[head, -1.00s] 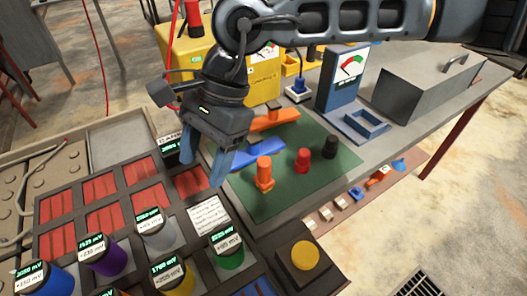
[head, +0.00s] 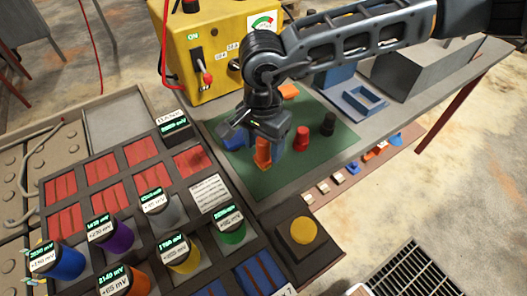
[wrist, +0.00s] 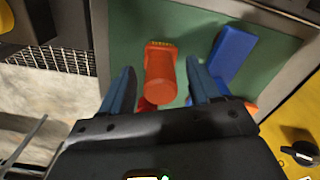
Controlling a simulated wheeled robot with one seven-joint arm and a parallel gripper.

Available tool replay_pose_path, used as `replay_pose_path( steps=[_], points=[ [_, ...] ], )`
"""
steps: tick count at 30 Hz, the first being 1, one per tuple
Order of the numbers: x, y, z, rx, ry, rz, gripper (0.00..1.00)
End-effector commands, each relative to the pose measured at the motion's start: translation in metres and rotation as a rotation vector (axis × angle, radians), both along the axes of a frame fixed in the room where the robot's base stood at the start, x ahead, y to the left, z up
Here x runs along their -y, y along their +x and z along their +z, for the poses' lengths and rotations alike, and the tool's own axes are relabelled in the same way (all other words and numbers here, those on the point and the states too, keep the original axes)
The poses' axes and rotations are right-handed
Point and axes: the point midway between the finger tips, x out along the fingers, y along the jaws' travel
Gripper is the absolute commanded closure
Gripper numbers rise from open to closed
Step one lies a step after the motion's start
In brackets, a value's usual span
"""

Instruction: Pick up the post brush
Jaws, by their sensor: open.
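The post brush, which I take to be the orange upright piece (head: 263,157), stands on the green mat (head: 275,184). In the wrist view its orange body (wrist: 160,78) has a yellowish band at its far end. My gripper (head: 265,146) is over it, pointing down. In the wrist view the blue fingers of my gripper (wrist: 161,82) are open, one on each side of the orange piece, with gaps showing. The near end of the piece is close to the gripper body. I cannot tell whether either finger touches it.
A blue piece (wrist: 232,52) lies close beside one finger. A red cap (head: 302,138) and a black cap (head: 328,124) stand to the right on the mat. A yellow meter box (head: 205,60) is behind. A tray of labelled cells and a yellow button (head: 303,230) are nearer.

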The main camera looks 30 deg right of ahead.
Motion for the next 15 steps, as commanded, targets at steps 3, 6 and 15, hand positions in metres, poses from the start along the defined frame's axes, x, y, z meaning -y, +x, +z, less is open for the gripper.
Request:
replay_pose_path(
  steps=[3,6,15],
  points=[
    [-0.0004,-0.0001,-0.0052,0.000,0.001,0.000,0.38],
    [-0.0002,0.0000,-0.0058,0.000,0.000,0.001,0.38],
    [-0.0004,-0.0001,-0.0055,0.000,0.000,0.001,0.57]
  ],
)
